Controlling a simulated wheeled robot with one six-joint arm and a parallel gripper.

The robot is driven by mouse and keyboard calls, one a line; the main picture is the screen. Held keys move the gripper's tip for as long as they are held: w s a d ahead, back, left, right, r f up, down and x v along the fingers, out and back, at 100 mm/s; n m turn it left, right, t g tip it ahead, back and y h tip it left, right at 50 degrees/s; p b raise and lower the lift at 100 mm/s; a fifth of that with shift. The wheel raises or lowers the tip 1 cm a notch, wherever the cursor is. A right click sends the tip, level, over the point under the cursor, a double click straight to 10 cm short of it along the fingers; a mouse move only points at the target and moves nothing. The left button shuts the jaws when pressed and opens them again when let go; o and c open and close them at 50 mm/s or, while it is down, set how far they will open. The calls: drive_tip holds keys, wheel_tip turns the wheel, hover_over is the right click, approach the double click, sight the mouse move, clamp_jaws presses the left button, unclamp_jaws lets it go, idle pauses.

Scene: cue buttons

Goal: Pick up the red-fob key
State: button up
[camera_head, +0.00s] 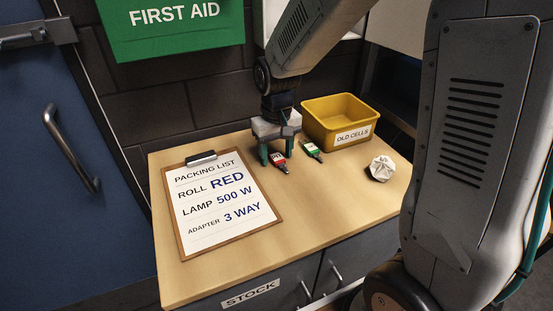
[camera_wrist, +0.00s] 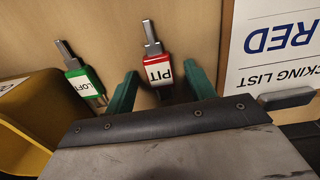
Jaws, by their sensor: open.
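The red-fob key (camera_head: 279,163) lies on the wooden counter, its fob labelled PIT in the wrist view (camera_wrist: 158,70). My gripper (camera_head: 276,154) is pointed down over the counter, open, with its green fingers apart. In the wrist view my gripper (camera_wrist: 163,82) has one finger on each side of the red fob, with a gap to each. The near end of the fob is partly hidden by the gripper body. Whether the fingertips are at the fob's height is hard to tell.
A green-fob key (camera_head: 311,151), labelled LOFT in the wrist view (camera_wrist: 84,82), lies close beside. A yellow OLD CELLS bin (camera_head: 337,112) stands behind it. A crumpled white ball (camera_head: 381,168) is at right, a packing-list clipboard (camera_head: 222,202) at left. The front middle counter is clear.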

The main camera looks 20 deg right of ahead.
sight(277, 157)
drive_tip(key=c, duration=1.1)
drive_tip(key=shift+o, duration=0.2)
drive_tip(key=shift+r, duration=0.85)
wheel_tip(277, 157, up, 2)
drive_tip(key=shift+s+r, duration=0.1)
drive_tip(key=shift+s, duration=0.05)
drive_tip(key=s+d, duration=0.1)
drive_tip(key=s, duration=0.4)
drive_tip(key=s+d, duration=0.1)
drive_tip(key=s, duration=0.4)
drive_tip(key=s+d+r, duration=0.1)
drive_tip(key=s, duration=0.4)
drive_tip(key=shift+s+r, duration=0.1)
drive_tip(key=shift+s, duration=0.15)
